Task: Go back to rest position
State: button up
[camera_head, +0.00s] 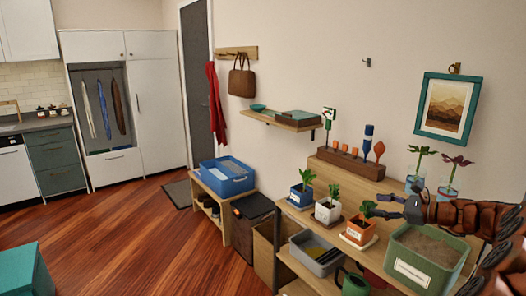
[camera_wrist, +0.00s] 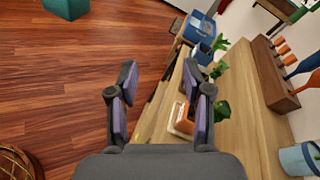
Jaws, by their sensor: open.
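My gripper (camera_head: 392,206) is at the right in the head view, above the wooden shelf unit (camera_head: 372,190). It is just right of the orange pot (camera_head: 358,232) with a small plant and behind the green soil bin (camera_head: 425,258). In that view the orange pot (camera_wrist: 181,118) is partly hidden behind the right finger.
White (camera_head: 328,210) and blue (camera_head: 301,197) potted plants stand left along the shelf. A tool rack (camera_head: 350,162) and plants in glass jars (camera_head: 447,192) stand behind. A framed picture (camera_head: 448,105) hangs above. The wood floor (camera_head: 140,235) at left is mostly clear.

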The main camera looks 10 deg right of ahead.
jog(key=s+a+n+g+b, duration=0.1)
jog(key=s+a+n+g, duration=0.2)
jog(key=a, duration=0.7)
jog(key=s+a+f+n+g+y, duration=0.1)
jog(key=s+a+n+g, duration=0.2)
jog(key=a, duration=0.6)
jog(key=s+a+n+g+b, duration=0.1)
jog(key=s+a+n+g, duration=0.2)
jog(key=a, duration=0.7)
jog(key=s+a+f+n+g+h+b, duration=0.1)
jog(key=s+a+f+n+g+h, duration=0.25)
jog(key=s, duration=0.55)
jog(key=s+a+f+n+g+h, duration=0.1)
jog(key=s+a+f+n, duration=0.2)
jog(key=s+a+n, duration=0.45)
jog(key=s+d+f+n+h, duration=0.2)
jog(key=s+d, duration=0.2)
jog(key=s, duration=0.3)
jog(key=s+d+f+n+h+b, duration=0.1)
jog(key=s+d+f+n+h, duration=0.1)
jog(key=s, duration=0.6)
jog(key=shift+s+d+f+h, duration=0.3)
jog(key=shift+d+f+h, duration=0.2)
jog(key=shift+d+h, duration=0.45)
jog(key=shift+g, duration=0.25)
jog(key=shift+c, duration=0.8)
jog(key=shift+d, duration=0.15)
